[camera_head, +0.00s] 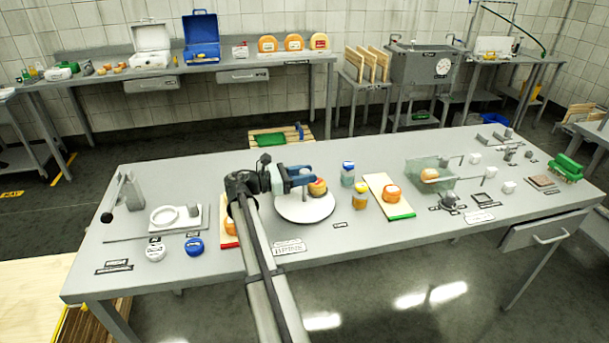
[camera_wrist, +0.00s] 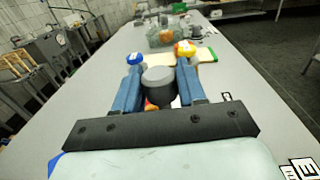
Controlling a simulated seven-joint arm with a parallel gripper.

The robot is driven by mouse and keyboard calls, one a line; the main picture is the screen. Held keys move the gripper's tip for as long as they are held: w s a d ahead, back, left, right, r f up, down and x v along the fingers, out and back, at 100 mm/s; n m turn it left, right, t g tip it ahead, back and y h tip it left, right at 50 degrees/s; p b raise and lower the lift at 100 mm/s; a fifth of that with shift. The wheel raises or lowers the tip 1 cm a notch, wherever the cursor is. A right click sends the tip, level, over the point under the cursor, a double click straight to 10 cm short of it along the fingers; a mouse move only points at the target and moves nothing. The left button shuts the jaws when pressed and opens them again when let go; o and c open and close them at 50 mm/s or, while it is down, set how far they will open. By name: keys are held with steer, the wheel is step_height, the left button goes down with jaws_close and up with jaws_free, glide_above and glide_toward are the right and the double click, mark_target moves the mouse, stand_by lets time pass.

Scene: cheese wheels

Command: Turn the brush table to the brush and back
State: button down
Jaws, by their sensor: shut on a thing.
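The brush table appears to be the white round disc (camera_head: 300,212) near the middle of the bench in the head view. An orange and red cheese wheel (camera_head: 318,187) shows on it beside my fingers. My gripper (camera_head: 301,177) reaches in from the left, low over the disc. In the wrist view its two blue fingers (camera_wrist: 161,88) stand on either side of a grey round knob (camera_wrist: 159,80) and are shut on it. A little orange shows beneath the knob. What the knob is fixed to is hidden, and I cannot pick out the brush itself.
A clear box (camera_head: 428,180) is farther right. Left, another cheese (camera_head: 231,227) sits beside my arm. The bench's front edge is mostly clear.

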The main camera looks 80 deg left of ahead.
steer(key=c, duration=0.8)
jaws_free()
steer(key=shift+o, duration=0.2)
steer(key=s, duration=1.3)
steer(key=shift+s+d, duration=0.4)
steer(key=shift+d, duration=0.05)
